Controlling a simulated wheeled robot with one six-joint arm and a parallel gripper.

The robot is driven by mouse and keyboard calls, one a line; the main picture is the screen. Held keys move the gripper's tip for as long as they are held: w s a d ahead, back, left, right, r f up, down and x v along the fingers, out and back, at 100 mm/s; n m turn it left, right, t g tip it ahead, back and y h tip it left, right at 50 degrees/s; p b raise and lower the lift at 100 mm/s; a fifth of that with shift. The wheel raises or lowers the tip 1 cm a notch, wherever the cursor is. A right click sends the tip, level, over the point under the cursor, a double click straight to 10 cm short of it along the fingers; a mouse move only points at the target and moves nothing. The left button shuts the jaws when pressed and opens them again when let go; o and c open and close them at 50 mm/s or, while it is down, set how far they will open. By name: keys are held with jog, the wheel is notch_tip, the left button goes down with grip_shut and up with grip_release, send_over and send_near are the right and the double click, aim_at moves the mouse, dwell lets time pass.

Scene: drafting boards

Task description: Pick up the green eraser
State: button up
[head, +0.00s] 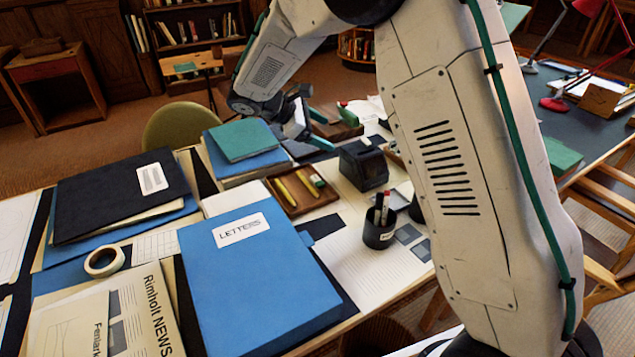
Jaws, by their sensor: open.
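My gripper (320,130) is open and empty, with teal fingertips apart, above the back of the table. A small green and white block (317,181), which looks like the green eraser, lies at the right end of a shallow brown tray (324,200). It is below the fingertips in the picture and apart from them. Two yellow pen-like sticks (295,188) lie to its left in the tray. Another small green item (343,104) shows behind the gripper by a second brown tray (340,131); I cannot tell what it is.
A black block-shaped device (362,166) stands right of the brown tray, and a black pen cup (379,234) in front of it. A stack with a teal book (243,139) is at left. A blue LETTERS folder (250,290) and tape roll (104,261) lie nearer.

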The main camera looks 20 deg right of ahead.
jog(key=w+a+f+n+t+h, duration=0.1)
jog(key=w+a+f+n, duration=0.25)
jog(key=f, duration=0.25)
jog(key=w+a+f+n+t+h, duration=0.2)
jog(key=w+a+f, duration=0.15)
jog(key=f, duration=0.25)
send_near(318, 179)
jog(key=shift+w+d+f, duration=0.15)
jog(key=shift+d, duration=0.4)
jog(key=x, duration=0.6)
jog(key=shift+d+f, duration=0.2)
jog(key=shift+d, duration=0.1)
jog(key=c, duration=1.1)
